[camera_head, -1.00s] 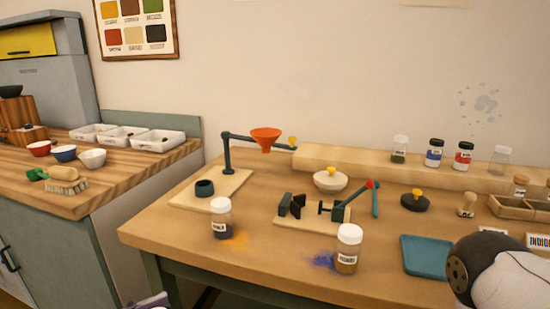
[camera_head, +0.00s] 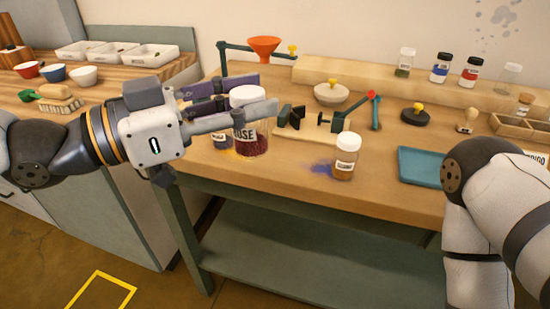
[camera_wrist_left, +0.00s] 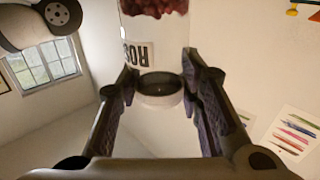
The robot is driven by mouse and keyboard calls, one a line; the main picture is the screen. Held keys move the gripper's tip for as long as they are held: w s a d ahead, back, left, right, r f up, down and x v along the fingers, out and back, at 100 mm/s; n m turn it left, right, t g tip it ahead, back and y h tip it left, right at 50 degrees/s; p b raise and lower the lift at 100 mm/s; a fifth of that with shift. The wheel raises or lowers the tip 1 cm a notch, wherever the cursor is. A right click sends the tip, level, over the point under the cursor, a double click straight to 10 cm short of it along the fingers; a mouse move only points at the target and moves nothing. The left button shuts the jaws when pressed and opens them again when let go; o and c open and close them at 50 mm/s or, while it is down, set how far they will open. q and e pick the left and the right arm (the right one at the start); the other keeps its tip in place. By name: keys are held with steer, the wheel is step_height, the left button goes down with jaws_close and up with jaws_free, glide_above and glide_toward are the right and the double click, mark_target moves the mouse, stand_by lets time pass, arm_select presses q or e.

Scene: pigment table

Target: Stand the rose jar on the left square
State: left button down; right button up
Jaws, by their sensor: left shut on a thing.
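The rose jar (camera_head: 251,136) is a clear jar with a white lid, a label reading "ROSE" and dark red contents. My left gripper (camera_head: 259,94) is shut on it near the lid and holds it upright, in front of the table's left part. In the left wrist view the jar (camera_wrist_left: 155,28) sits between both fingers (camera_wrist_left: 160,88), with red contents and part of the label showing. A yellow outlined square (camera_head: 101,291) lies on the floor at lower left; I cannot tell if it is the left square. My right gripper is out of view.
A smaller labelled jar (camera_head: 221,141) is partly hidden behind the rose jar. Another jar (camera_head: 346,157) stands near the table's front edge beside blue powder. A clamp stand (camera_head: 310,130), a teal tray (camera_head: 420,167) and a lower shelf (camera_head: 330,255) are nearby.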

arm_select(q)
steer(key=shift+w+d+f+b, duration=0.55)
steer(key=shift+w+f+b, duration=0.05)
steer(key=shift+w+f, duration=1.6)
steer(key=shift+w+d+f+b, duration=0.65)
steer(key=shift+w+f, duration=1.35)
steer(key=shift+w, duration=0.35)
steer(key=shift+w+d+f+b, duration=0.5)
steer(key=shift+w+f+b, duration=0.1)
steer(key=shift+w+f, duration=1.6)
steer(key=c, duration=1.1)
jaws_free()
steer(key=shift+f, duration=0.1)
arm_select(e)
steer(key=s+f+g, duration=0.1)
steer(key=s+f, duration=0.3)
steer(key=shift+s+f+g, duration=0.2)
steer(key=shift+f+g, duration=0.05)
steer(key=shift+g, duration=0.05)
